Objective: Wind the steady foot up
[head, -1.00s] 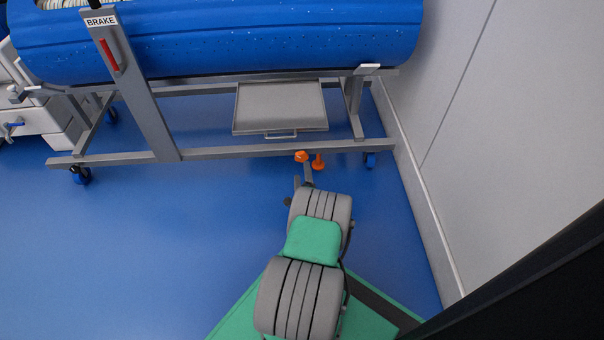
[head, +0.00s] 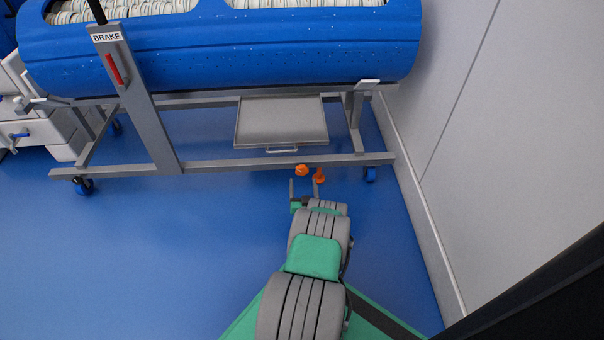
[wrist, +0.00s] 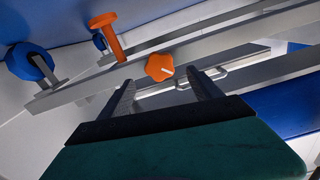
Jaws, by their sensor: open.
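The steady foot (head: 319,176) is an orange post with a round orange pad, beside the frame's lower front rail near its right end. In the wrist view the orange foot (wrist: 108,35) is at the upper left. An orange star-shaped knob (head: 302,170) sits on the rail just left of it; it shows in the wrist view (wrist: 160,67) with a white mark, ahead of my fingers. My gripper (head: 304,183) is open and empty, its fingertips short of the knob and apart from it. Whether the foot touches the floor is unclear.
A blue drum (head: 220,50) rests on the grey frame (head: 230,165) with castors (head: 370,174). A red brake lever (head: 114,68) is on the left post. A grey tray (head: 281,122) hangs under the drum. The wall (head: 450,120) is close on the right; floor to the left is clear.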

